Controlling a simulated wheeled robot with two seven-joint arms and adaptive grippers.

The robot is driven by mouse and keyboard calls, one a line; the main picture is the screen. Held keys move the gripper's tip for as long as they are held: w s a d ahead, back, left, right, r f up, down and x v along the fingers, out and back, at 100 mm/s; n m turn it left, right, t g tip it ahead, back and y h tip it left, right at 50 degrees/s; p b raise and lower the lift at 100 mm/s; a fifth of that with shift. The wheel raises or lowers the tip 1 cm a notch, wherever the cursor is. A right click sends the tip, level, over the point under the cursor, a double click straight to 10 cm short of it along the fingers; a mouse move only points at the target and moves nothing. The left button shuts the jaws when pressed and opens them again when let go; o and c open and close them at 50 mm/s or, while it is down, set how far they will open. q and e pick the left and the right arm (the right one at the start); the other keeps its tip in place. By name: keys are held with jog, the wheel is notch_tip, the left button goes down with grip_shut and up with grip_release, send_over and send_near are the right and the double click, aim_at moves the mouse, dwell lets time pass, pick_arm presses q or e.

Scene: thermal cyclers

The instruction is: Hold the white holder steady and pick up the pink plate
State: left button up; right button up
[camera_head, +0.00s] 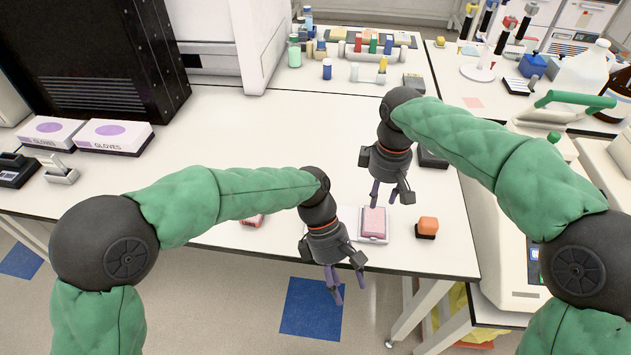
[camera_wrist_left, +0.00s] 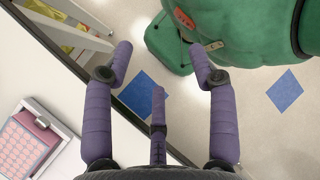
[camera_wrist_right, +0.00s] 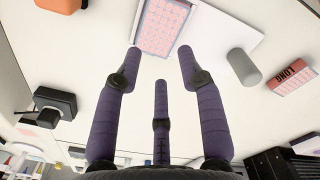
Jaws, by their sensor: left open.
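The pink plate (camera_head: 374,220) sits in the white holder (camera_head: 361,238) near the table's front edge. In the left wrist view the pink plate (camera_wrist_left: 24,146) and the white holder (camera_wrist_left: 66,127) are at the lower left. In the right wrist view the plate (camera_wrist_right: 162,22) and the holder (camera_wrist_right: 215,42) are at the top, just beyond the fingers. My left gripper (camera_head: 348,287) is open and empty, past the table's front edge above the floor. My right gripper (camera_head: 388,192) is open and empty, above the table just behind the plate.
An orange-topped block (camera_head: 427,226) stands right of the holder. A small red and white box (camera_head: 253,220) lies to the left, partly behind my left arm. Glove boxes (camera_head: 114,136) lie at the far left. Bottles and racks (camera_head: 350,48) stand at the back. The middle left of the table is clear.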

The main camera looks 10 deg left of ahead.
pick_arm(q)
jog(key=w+a+r+t+y, duration=0.1)
jog(key=w+a+r, duration=0.2)
jog(key=w, duration=0.3)
jog(key=w+a+r+t+y, duration=0.2)
jog(key=w+r, duration=0.1)
jog(key=w, duration=0.3)
jog(key=w+a+r+t+y, duration=0.1)
jog(key=w+a+r+t, duration=0.1)
jog(key=w, duration=0.4)
jog(key=shift+w+a+r+n+y, duration=0.1)
jog(key=shift+a+r+n+y, duration=0.2)
jog(key=shift+a+r, duration=0.6)
jog(key=shift+w, duration=0.1)
notch_tip(320, 180, down, 10)
jog(key=shift+f, duration=0.25)
grip_shut()
